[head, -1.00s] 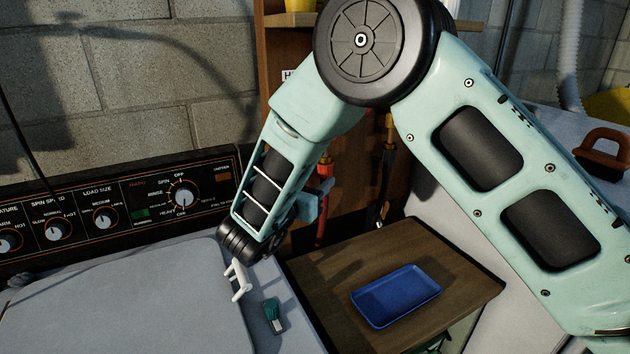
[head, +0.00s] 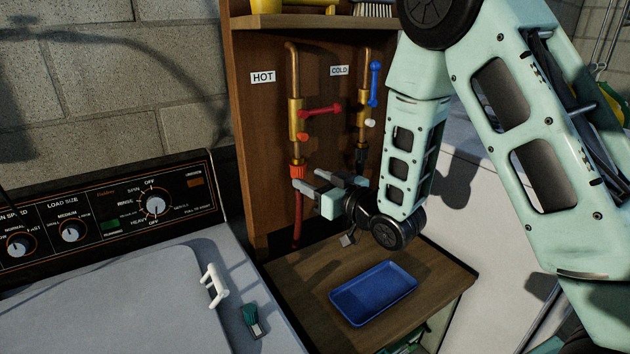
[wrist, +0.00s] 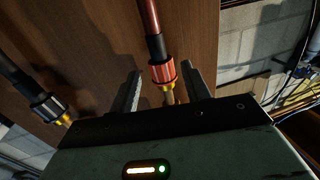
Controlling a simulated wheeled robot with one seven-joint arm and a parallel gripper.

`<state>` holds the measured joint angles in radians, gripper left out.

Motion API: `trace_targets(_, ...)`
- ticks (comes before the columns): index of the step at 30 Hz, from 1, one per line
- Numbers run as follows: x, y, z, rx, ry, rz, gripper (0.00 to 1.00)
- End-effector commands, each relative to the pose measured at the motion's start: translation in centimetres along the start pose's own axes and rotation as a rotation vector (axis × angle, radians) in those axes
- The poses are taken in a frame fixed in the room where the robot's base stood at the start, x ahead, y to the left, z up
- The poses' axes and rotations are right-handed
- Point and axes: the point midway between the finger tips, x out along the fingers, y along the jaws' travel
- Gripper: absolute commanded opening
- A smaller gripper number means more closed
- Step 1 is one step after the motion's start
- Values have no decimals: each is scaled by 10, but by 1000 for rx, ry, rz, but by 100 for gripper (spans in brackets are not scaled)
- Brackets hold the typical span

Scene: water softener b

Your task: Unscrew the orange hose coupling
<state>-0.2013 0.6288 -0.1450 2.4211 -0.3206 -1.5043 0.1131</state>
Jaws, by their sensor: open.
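The orange hose coupling (head: 297,171) sits under the brass fitting on the hot pipe, with a red hose (head: 297,215) hanging below it. My gripper (head: 309,180) is open and reaches in from the right, its fingers pointing at the coupling. In the wrist view the coupling (wrist: 163,72) shows between the two spread fingers (wrist: 164,80), with open space on both sides. I cannot tell how deep it is between the fingertips. The red-handled valve (head: 320,110) is above it.
The cold pipe with a blue handle (head: 375,85) and dark coupling (head: 361,156) stands to the right. A blue tray (head: 374,293) lies on the wooden surface (head: 310,285) below.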

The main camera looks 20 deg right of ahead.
Motion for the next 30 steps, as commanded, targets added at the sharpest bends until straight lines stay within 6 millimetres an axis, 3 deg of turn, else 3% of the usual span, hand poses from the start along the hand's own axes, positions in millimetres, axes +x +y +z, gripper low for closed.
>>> trace_targets(4, 0, 5, 0, -1, 1, -92, 47)
trace_targets(13, 3, 3, 0, -2, 1, -92, 47)
trace_targets(24, 28, 0, 0, -2, 2, -92, 47)
trace_targets(30, 31, 0, 0, -2, 1, -92, 47)
